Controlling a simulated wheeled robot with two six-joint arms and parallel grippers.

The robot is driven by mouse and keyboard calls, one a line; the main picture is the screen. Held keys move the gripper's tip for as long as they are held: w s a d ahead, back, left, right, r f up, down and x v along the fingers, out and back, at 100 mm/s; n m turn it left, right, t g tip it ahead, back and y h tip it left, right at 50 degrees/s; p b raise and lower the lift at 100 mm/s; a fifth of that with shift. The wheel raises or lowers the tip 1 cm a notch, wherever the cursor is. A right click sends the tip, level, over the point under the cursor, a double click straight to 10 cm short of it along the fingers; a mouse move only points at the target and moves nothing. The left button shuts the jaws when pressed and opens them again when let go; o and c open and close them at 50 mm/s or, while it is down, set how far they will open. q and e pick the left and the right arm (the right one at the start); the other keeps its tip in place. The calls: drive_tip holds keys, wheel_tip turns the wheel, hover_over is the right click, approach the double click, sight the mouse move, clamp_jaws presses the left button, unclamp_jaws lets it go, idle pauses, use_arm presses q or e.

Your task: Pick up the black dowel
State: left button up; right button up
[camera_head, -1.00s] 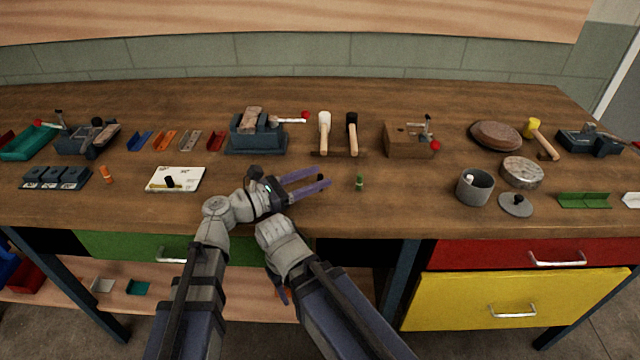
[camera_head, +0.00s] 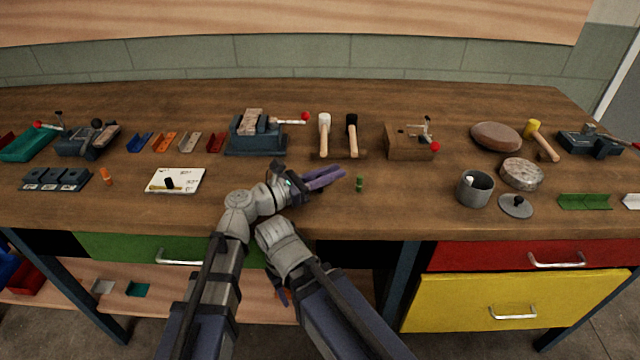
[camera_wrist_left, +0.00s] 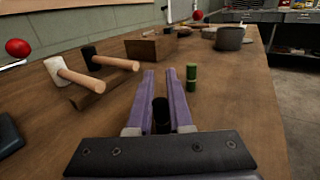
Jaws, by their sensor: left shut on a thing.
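The black dowel (camera_wrist_left: 161,117) stands upright between the two purple fingers of my left gripper (camera_wrist_left: 162,100) in the left wrist view. The gripper is shut on it, low over the wooden bench. In the head view the left gripper (camera_head: 328,178) reaches in from the left, and its fingers hide the dowel. A green dowel (camera_head: 359,185) stands on the bench just right of the fingertips, apart from them; it also shows in the left wrist view (camera_wrist_left: 191,77). My right arm is folded low at the bench's front edge, its fingers mostly hidden.
A white card (camera_head: 190,181) with a small black piece on it lies to the left. Two mallets (camera_head: 338,137) and a wooden block (camera_head: 405,142) stand behind. A grey cup (camera_head: 474,190) is to the right. The bench between the green dowel and the cup is clear.

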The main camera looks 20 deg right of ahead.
use_arm(q)
clamp_jaws()
drive_tip(key=shift+r, duration=0.15)
wheel_tip(320, 180, up, 10)
drive_tip(key=p, duration=1)
